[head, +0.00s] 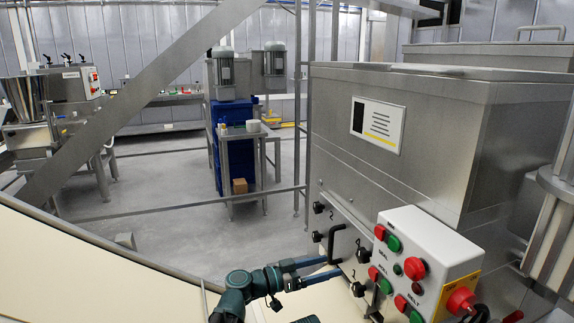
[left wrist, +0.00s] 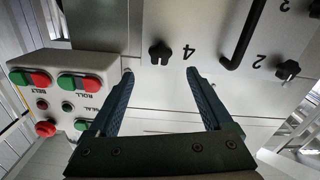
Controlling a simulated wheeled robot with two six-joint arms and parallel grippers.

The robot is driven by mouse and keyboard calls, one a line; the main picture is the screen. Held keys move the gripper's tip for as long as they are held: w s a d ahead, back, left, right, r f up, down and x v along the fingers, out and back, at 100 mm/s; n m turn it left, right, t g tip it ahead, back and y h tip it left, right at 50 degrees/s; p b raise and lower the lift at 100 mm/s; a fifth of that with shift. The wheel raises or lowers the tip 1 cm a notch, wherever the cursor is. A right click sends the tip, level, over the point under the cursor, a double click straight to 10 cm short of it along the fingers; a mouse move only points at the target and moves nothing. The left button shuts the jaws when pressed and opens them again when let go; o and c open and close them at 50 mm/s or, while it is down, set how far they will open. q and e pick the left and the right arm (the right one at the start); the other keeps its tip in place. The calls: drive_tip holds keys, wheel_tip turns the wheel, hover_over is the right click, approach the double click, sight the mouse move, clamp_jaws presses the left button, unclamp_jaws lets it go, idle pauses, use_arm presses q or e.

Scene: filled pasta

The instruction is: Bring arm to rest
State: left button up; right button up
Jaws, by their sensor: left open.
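My left gripper (head: 328,268) reaches in from the bottom of the head view toward the front panel of a grey steel machine (head: 340,120). Its two blue-black fingers are apart with nothing between them, as the left wrist view (left wrist: 160,76) also shows. In that view a black knob (left wrist: 160,53) marked 4 appears just beyond the fingertips, upside down; I cannot tell how near it is. A black bar handle (left wrist: 243,38) and another black knob (left wrist: 286,69) are to its right. My right gripper does not show.
A control box (head: 424,265) with red and green buttons sticks out right of my left gripper. A pale belt surface (head: 75,262) lies at lower left. A steel beam (head: 150,95) crosses the view diagonally. Behind are a small table (head: 241,134) and open grey floor (head: 165,222).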

sight(359, 257)
use_arm(q)
drive_tip(key=x, duration=1)
drive_tip(key=shift+w, duration=0.1)
drive_tip(key=n, duration=0.3)
drive_tip(key=shift+n, duration=0.3)
drive_tip(key=n, duration=0.3)
drive_tip(key=shift+n, duration=0.4)
drive_tip(key=n, duration=0.3)
drive_tip(key=shift+n, duration=2.1)
